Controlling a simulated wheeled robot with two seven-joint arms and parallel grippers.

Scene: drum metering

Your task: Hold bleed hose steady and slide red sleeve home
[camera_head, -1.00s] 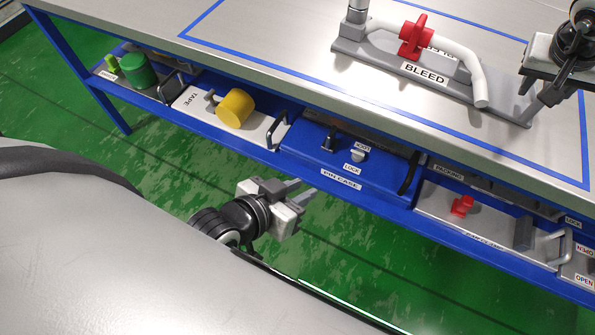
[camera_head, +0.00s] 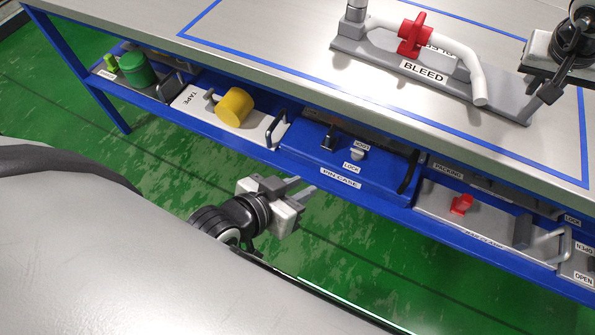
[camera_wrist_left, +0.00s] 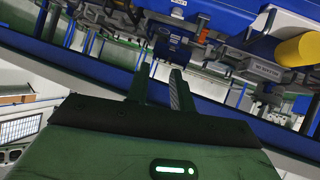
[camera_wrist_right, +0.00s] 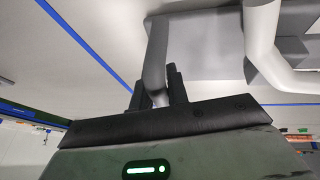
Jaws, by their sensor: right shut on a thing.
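The white bleed hose (camera_head: 468,70) curves over a grey base (camera_head: 400,68) labelled BLEED on the bench top. The red sleeve (camera_head: 414,36), with wing-like tabs, sits around the hose near its left end. My right gripper (camera_head: 535,95) is at the right end of the base. In the right wrist view its fingers (camera_wrist_right: 160,88) are shut on a grey bar-like handle (camera_wrist_right: 157,50) beside the base; the hose (camera_wrist_right: 262,45) is to the right, apart from the fingers. My left gripper (camera_head: 302,188) is open and empty, low in front of the bench; its parted fingers also show in the left wrist view (camera_wrist_left: 160,85).
A blue shelf below the bench holds a blue pin case (camera_head: 345,168), a tray with a yellow cylinder (camera_head: 235,107), a green cylinder (camera_head: 137,69) and a tray with a small red part (camera_head: 461,204). Blue tape (camera_head: 270,44) outlines the work area. The bench top left of the base is clear.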

